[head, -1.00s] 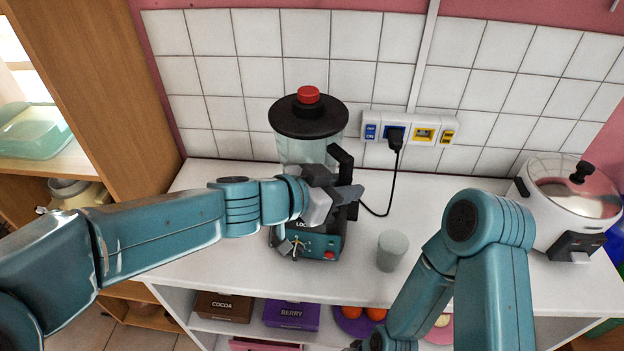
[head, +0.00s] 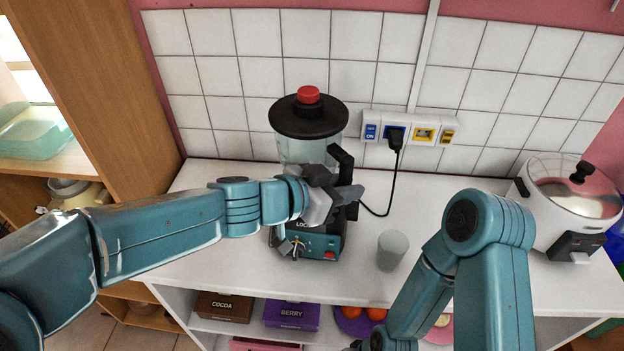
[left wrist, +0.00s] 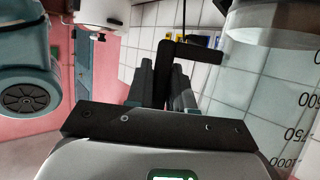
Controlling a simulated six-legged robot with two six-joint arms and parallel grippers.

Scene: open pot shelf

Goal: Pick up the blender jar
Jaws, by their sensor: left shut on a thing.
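The blender jar (head: 300,150) is clear, with a black lid and a red cap. It stands upright on its teal blender base (head: 318,244) on the white counter. My left gripper (head: 350,195) is in front of the jar and shut on its black handle (head: 340,160). In the left wrist view, the gripper's fingers (left wrist: 166,88) close around the dark handle (left wrist: 163,60), and the clear jar wall (left wrist: 270,95) with volume marks is on the right. The gripper and arm hide the lower jar and where it meets the base. My right gripper is not in view; only its arm shows.
A grey cup (head: 392,250) stands right of the blender. A cord runs to a wall socket strip (head: 410,129). A white cooker (head: 570,200) is at the far right. Cocoa (head: 224,306) and berry (head: 291,313) boxes sit on the shelf below. The counter's left part is clear.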

